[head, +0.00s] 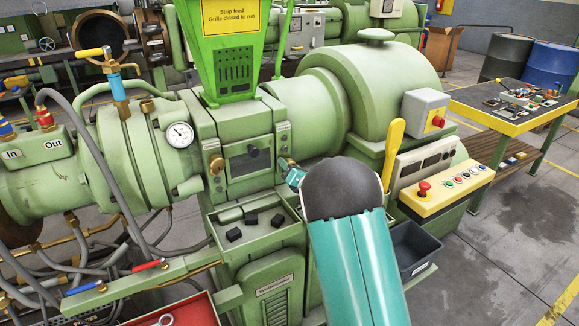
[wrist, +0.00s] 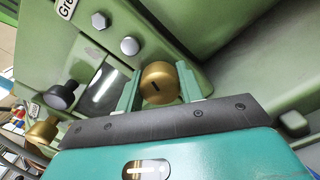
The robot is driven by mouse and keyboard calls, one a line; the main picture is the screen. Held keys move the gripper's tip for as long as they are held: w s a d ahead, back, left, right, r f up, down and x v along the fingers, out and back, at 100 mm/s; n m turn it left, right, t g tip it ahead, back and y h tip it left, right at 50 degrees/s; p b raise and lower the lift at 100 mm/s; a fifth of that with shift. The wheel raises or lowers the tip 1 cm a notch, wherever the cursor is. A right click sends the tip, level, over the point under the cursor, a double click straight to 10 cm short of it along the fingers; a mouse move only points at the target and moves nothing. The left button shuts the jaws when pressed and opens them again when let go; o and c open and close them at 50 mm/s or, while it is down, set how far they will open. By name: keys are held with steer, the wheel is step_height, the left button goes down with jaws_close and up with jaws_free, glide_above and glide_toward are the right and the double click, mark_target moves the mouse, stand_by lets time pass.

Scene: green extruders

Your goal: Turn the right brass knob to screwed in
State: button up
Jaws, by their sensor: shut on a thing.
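The right brass knob (wrist: 158,80) shows in the wrist view between the two green fingers of my gripper (wrist: 160,90). The fingers are shut on it, one on each side. Its round face points at the wrist camera and has a short dark slot, slightly slanted. In the head view my gripper (head: 294,174) is at the right side of the window panel, and it and my arm hide this knob. The left brass knob (head: 216,165) sits left of the window in the head view. It also shows at the lower left in the wrist view (wrist: 41,130).
A black knob (head: 253,152) sits between the brass knobs by the dark window (head: 248,163). A yellow lever (head: 393,150) and a yellow control box (head: 440,192) stand right of my arm. A tray with black blocks (head: 252,219) is below the panel.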

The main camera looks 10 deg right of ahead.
steer(key=m, duration=0.4)
steer(key=shift+m, duration=0.3)
steer(key=m, duration=0.4)
steer(key=shift+m, duration=0.3)
steer(key=m, duration=0.4)
steer(key=shift+m, duration=0.3)
steer(key=m, duration=0.3)
steer(key=shift+m, duration=0.3)
steer(key=m, duration=0.3)
steer(key=shift+m, duration=0.3)
steer(key=m, duration=0.3)
steer(key=shift+m, duration=0.3)
steer(key=m, duration=0.4)
steer(key=shift+f, duration=0.1)
steer(key=shift+m, duration=1.7)
